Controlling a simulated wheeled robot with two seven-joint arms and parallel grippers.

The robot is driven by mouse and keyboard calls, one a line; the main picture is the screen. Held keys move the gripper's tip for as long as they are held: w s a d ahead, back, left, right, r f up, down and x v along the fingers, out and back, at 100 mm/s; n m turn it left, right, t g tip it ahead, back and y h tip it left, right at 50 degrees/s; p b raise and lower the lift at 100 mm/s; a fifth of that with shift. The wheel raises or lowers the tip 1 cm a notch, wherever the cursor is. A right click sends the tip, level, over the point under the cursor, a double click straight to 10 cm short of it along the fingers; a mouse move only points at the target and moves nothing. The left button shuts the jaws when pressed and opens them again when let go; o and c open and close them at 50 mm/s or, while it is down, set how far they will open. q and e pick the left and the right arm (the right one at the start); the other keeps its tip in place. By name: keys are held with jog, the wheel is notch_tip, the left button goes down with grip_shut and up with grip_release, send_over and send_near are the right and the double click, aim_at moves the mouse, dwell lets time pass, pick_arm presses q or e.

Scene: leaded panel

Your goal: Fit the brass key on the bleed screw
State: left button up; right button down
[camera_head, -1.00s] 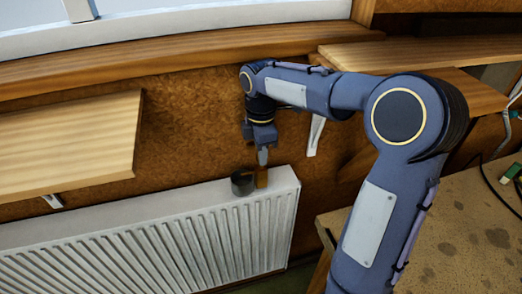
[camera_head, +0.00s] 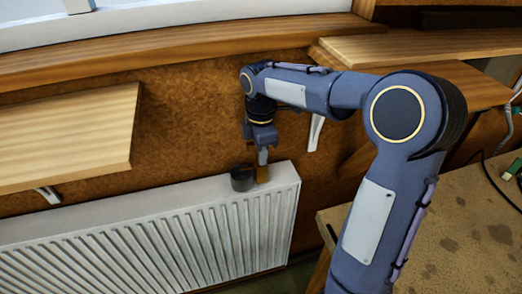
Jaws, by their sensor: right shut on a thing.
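My right gripper (camera_head: 262,157) points down over the right end of the white radiator (camera_head: 160,218). It is shut on the brass key (camera_head: 262,174), a small orange-brown piece under the fingertips. The key is at the radiator's top edge, just right of a dark round cup (camera_head: 243,178) that stands on the radiator. The bleed screw cannot be made out, and I cannot tell whether the key touches it. My left gripper is not in view.
A wooden shelf (camera_head: 65,138) juts out at the left, above the radiator. A wooden windowsill (camera_head: 180,55) runs along the back. A stained worktop (camera_head: 460,225) with a cable lies at the right, and more shelves (camera_head: 410,50) are at the upper right.

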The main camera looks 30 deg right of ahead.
jog(key=shift+f, duration=0.4)
jog(key=c, duration=1.2)
grip_release()
jog(key=shift+r, duration=0.1)
jog(key=shift+r, duration=0.1)
notch_tip(320, 180, up, 8)
jog(key=shift+f, duration=0.2)
jog(key=s+a+f+m+t+y, duration=0.1)
jog(key=s+a+f+m+t, duration=0.1)
jog(key=s+m, duration=0.3)
jog(key=s+a+f+m+t+y, duration=0.1)
jog(key=s+a+f+m, duration=0.2)
jog(key=s+m, duration=0.3)
jog(key=s+a+f+m+t+y, duration=0.1)
jog(key=s+a+f+m+t, duration=0.1)
jog(key=s+m, duration=0.4)
jog(key=shift+s+a+f+t+y, duration=0.1)
jog(key=shift+s+f+y, duration=0.1)
jog(key=shift+s, duration=0.65)
jog(key=shift+s+a+f+t+y, duration=0.1)
jog(key=shift+s+f, duration=0.05)
jog(key=shift+s, duration=0.7)
jog(key=shift+s+f+t+y, duration=0.1)
jog(key=shift+s+f, duration=0.1)
jog(key=shift+s, duration=0.65)
